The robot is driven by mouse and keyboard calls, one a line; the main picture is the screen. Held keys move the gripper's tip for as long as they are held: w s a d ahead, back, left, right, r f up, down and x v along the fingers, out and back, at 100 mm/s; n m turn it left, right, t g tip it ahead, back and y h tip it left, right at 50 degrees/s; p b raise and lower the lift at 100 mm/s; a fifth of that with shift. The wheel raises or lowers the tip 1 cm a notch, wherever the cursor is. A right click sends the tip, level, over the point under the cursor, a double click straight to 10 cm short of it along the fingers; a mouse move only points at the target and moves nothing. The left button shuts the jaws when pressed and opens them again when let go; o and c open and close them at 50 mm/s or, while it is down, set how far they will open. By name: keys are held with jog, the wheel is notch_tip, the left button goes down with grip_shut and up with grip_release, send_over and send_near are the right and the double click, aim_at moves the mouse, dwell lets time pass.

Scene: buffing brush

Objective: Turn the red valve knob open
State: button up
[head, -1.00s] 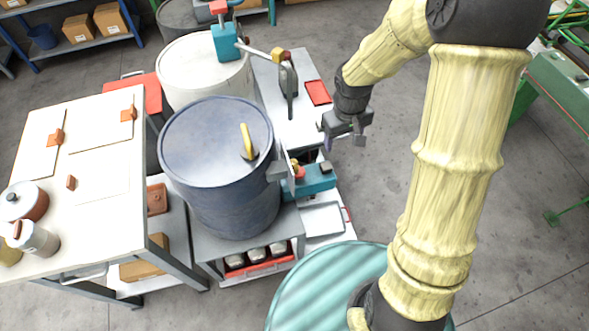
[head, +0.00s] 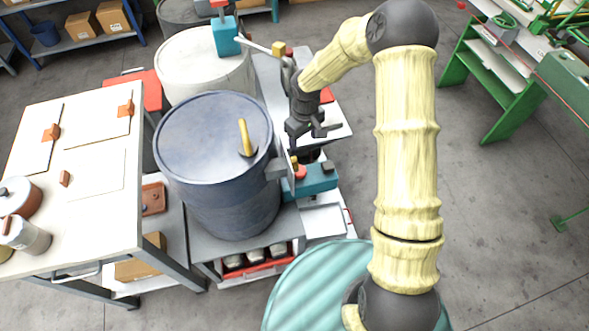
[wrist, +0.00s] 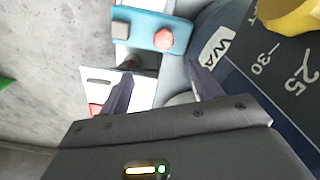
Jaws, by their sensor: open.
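A round red knob (head: 300,172) sits on a teal block (head: 318,180) beside the blue drum. In the wrist view, the red knob (wrist: 163,39) is on the teal block (wrist: 143,27), beyond and between my two fingers. My gripper (head: 313,133) is above and behind the teal block in the head view, right of the drum. The gripper (wrist: 158,70) is open, with nothing between its fingers, and apart from the knob. A second teal unit (head: 226,36) with a red top stands on the white drum at the back.
The blue drum (head: 212,150) with a yellow handle (head: 246,138) stands close left of my gripper. In the wrist view, a dark dial-like surface (wrist: 280,70) with white markings is at right. A white-topped bench (head: 95,190) is at left. Open floor (head: 480,200) lies at right.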

aim_at(300, 172)
jog(key=f, duration=1.1)
jog(key=a+f, duration=0.1)
jog(key=f, duration=0.4)
jog(key=shift+s+f, duration=0.2)
jog(key=shift+f, duration=0.15)
